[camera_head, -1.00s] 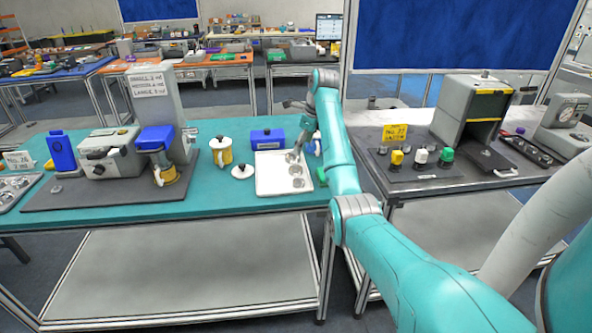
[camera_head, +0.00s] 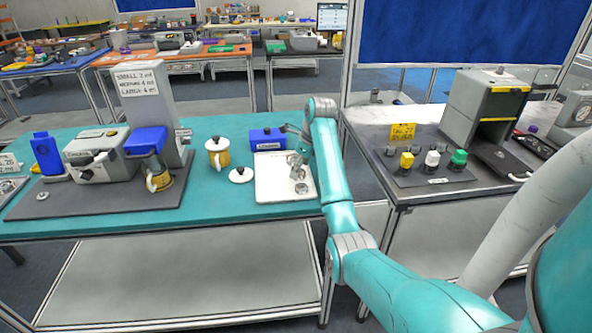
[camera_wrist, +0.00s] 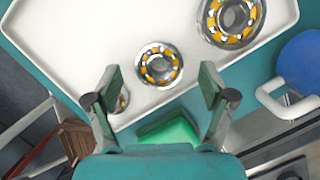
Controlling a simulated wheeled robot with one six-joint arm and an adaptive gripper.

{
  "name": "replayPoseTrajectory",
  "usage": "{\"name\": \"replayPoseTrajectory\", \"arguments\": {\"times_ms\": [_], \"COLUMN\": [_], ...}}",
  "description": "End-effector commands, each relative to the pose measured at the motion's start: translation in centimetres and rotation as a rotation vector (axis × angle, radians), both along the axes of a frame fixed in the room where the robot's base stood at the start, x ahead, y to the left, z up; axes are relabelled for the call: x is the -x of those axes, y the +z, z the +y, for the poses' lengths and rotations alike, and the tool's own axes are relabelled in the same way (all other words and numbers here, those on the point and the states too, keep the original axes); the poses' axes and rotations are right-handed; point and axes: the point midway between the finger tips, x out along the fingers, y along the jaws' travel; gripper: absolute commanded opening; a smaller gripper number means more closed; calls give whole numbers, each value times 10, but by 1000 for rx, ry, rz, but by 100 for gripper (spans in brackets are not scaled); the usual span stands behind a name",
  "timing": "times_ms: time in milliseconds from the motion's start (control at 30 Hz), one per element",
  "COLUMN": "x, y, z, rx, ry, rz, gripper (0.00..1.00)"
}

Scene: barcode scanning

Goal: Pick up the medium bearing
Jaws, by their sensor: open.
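A white tray (camera_head: 270,185) lies on the teal table. In the wrist view, on the tray (camera_wrist: 60,45), a large bearing (camera_wrist: 249,32) is at upper right, a medium bearing (camera_wrist: 159,74) in the middle and a small bearing (camera_wrist: 123,101) at lower left. They are metal rings; the large and medium ones show yellow-orange inserts. My gripper (camera_wrist: 160,68) is open, its fingers on either side of the medium bearing in the picture. I cannot tell its height above it. The left finger partly hides the small bearing. In the head view my gripper (camera_head: 299,165) is over the tray's right part.
A blue mug (camera_wrist: 300,62) with a white handle stands just off the tray. A blue box (camera_head: 266,139), a yellow-white mug (camera_head: 217,153) and a white lid (camera_head: 241,175) are around the tray. Grey machines (camera_head: 98,155) stand at left.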

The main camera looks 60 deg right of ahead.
Motion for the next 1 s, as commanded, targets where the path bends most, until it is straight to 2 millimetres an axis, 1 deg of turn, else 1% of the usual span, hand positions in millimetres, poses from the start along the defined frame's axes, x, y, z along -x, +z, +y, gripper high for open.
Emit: {"name": "replayPoseTrajectory", "arguments": {"times_ms": [33, 100, 367, 467, 500, 567, 600, 633, 667, 1000], "x": [1, 2, 3, 3, 3, 3, 3, 3, 3, 2], "y": [-5, -8, -10, -10, -10, -10, -10, -10, -10, -7], "z": [3, 5, 5, 5, 5, 5, 5, 5, 5, 4], "rx": [0, 1, 1, 1, 1, 0, 0, 0, 0, 2], "ry": [-1, -1, -2, -2, -2, -2, -2, -2, -2, -1], "rz": [0, 0, -1, 0, 0, 0, 0, 0, 0, -1], "gripper": [82, 82, 82, 60, 50, 35, 25, 17, 12, 12]}}
